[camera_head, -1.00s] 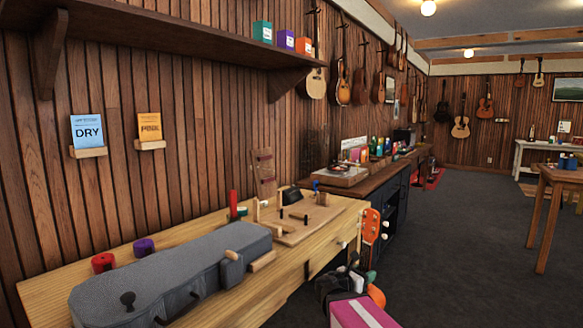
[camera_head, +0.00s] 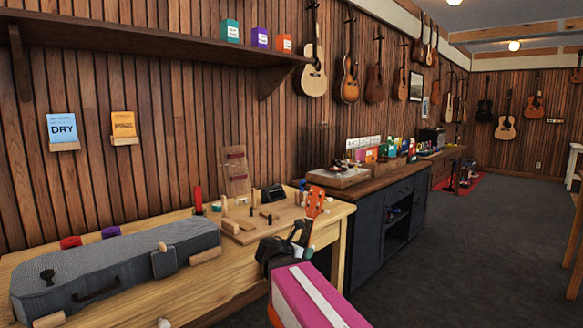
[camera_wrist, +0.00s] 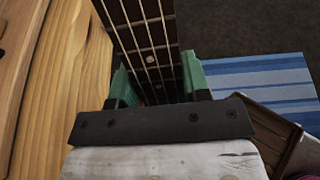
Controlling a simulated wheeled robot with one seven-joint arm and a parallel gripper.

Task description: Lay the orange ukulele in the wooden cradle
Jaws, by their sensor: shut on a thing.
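The orange ukulele shows its orange headstock (camera_head: 315,203) upright in the head view, in front of the bench's right end. An orange patch low in that view may be its body, mostly hidden by my arm. My gripper (camera_head: 285,243) is shut on its neck. In the wrist view the dark fretboard with strings (camera_wrist: 152,50) runs between the green fingers of my gripper (camera_wrist: 160,80). What seems to be the wooden cradle is a board (camera_head: 243,237) with wooden uprights and dark pegs on the bench, behind and left of the headstock. No ukulele lies in it.
A grey instrument case (camera_head: 120,270) fills the bench's left part among wooden blocks. Red and purple round items stand behind it. The light wooden bench (camera_head: 215,285) has a bare front strip. A dark cabinet (camera_head: 385,225) stands to the right, with open floor (camera_head: 460,260) beyond.

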